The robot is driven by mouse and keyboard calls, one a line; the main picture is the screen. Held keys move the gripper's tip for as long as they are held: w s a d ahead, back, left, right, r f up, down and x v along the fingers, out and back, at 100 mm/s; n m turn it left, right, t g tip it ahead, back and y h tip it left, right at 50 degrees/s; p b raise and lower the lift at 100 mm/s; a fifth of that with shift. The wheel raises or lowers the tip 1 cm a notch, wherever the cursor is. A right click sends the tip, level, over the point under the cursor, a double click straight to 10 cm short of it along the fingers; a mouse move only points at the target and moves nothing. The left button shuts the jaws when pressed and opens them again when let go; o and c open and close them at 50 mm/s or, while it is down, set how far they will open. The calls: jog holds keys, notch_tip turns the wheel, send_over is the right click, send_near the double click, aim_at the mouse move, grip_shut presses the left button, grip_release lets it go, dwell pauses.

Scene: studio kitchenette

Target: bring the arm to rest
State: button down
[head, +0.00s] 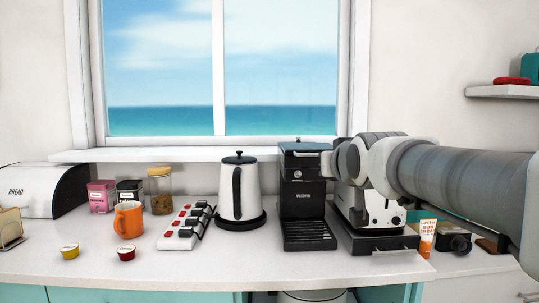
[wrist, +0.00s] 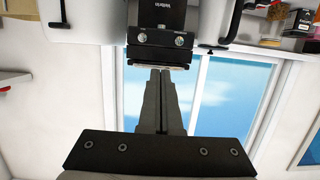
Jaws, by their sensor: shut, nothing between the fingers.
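My arm (head: 440,178) reaches in from the right, above the counter (head: 210,262). Its front end is in front of a white machine and beside the black coffee machine (head: 304,195). In the head view I cannot make out the fingers. In the wrist view my gripper (wrist: 161,72) is shut, its two dark fingers together with nothing between them. That view is upside down. The fingertips appear just below the dark machine (wrist: 160,22) in the picture, with the window behind. I cannot tell whether they touch it.
A kettle (head: 239,190), a power strip (head: 187,226), an orange mug (head: 129,219) and two small capsules stand left of the coffee machine. A sun cream tube (head: 427,237) and a camera (head: 455,242) lie below my arm. A wall shelf (head: 500,91) is at upper right. The front middle counter is clear.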

jog(key=s+f+g, duration=0.9)
jog(key=s+f, duration=1.5)
jog(key=s, duration=0.2)
notch_tip(320, 180, up, 22)
jog(key=s+p, duration=0.1)
jog(key=p, duration=2.1)
jog(key=shift+g, duration=0.3)
